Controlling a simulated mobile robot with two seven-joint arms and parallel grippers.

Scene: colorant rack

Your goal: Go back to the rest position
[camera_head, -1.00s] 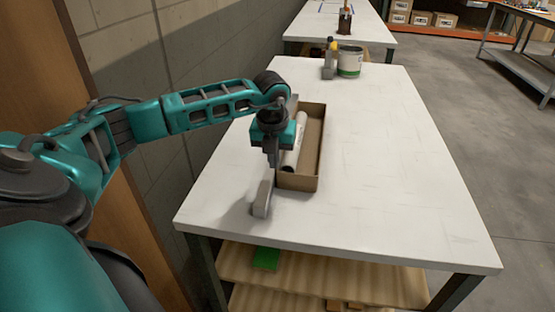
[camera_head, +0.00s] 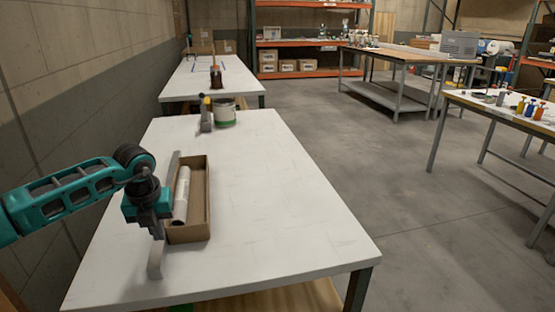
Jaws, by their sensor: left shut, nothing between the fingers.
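My left gripper (camera_head: 156,258) hangs from the teal left arm (camera_head: 80,190) at the left of the head view. It points down over the near left part of the white table (camera_head: 265,210), and its fingers are shut with nothing between them. It is just left of an open cardboard box (camera_head: 200,205). A white roll (camera_head: 182,195) lies in the box, leaning along its left side. My right gripper is out of the picture.
A can with a green band (camera_head: 224,113) and a small grey item (camera_head: 206,115) stand at the table's far end. A second white table (camera_head: 195,82) lies beyond. A wall runs along the left. Open grey floor (camera_head: 400,210) lies right, with workbenches farther back.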

